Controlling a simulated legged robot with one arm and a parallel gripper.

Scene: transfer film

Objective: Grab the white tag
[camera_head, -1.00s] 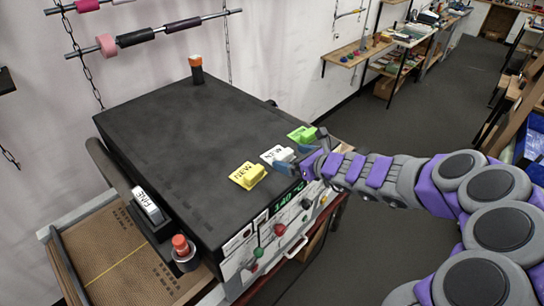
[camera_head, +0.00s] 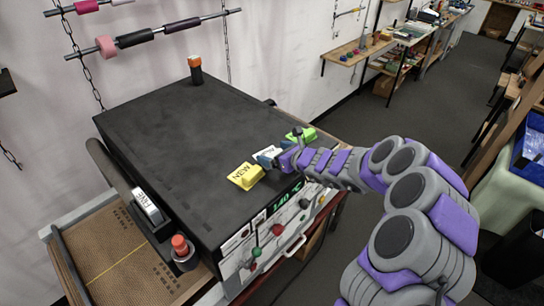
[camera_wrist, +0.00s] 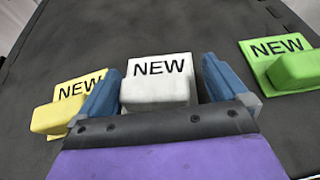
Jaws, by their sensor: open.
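The white tag (camera_wrist: 160,80), a block marked "NEW", lies on the black top of a machine. In the wrist view it sits between the two blue fingers of my gripper (camera_wrist: 160,95), which is open, one finger on each side. The tag's near lower part is hidden by the gripper's dark edge. In the head view my gripper (camera_head: 277,157) reaches over the machine's front edge and covers much of the white tag (camera_head: 267,152). I cannot tell whether the fingers touch the tag.
A yellow tag (camera_wrist: 70,100) lies close to the left finger, and a green tag (camera_wrist: 285,60) lies farther off to the right. The black machine top (camera_head: 180,140) is mostly clear behind them. An orange-capped cylinder (camera_head: 195,68) stands at its back corner.

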